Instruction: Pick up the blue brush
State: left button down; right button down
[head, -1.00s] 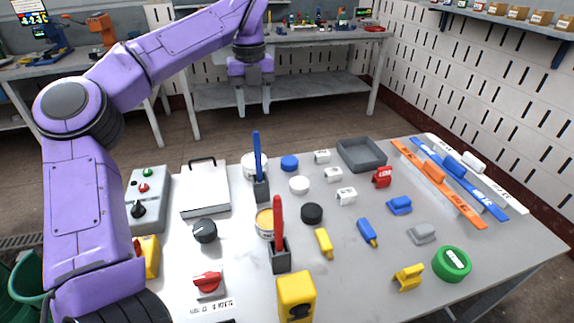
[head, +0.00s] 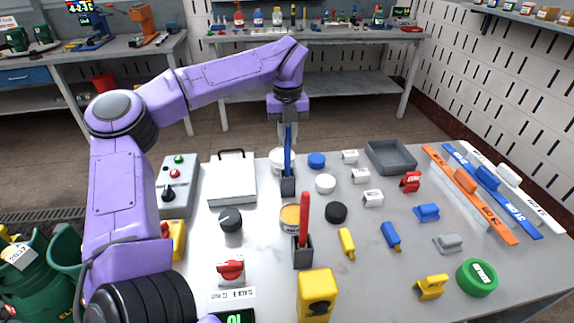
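The blue brush (head: 288,160) stands upright in a small dark grey holder (head: 288,184) towards the back of the table. My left gripper (head: 287,138) points down at the upper part of the brush, with the fingers close around or just behind it. The brush covers part of the fingers, so I cannot tell whether they touch it or are shut. My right gripper is out of view.
A red brush (head: 305,215) stands in a similar holder in front. A white tub (head: 275,157) is close behind the blue brush, a blue cap (head: 317,160) to its right, and a white box (head: 232,180) to its left. A grey tray (head: 391,157) lies at the back right.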

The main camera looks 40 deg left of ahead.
pick_arm(q)
jog(key=shift+r, duration=0.1)
notch_tip(320, 180, up, 18)
jog(key=p, duration=0.2)
dwell(0.3)
jog(key=shift+a, duration=0.1)
dwell(1.4)
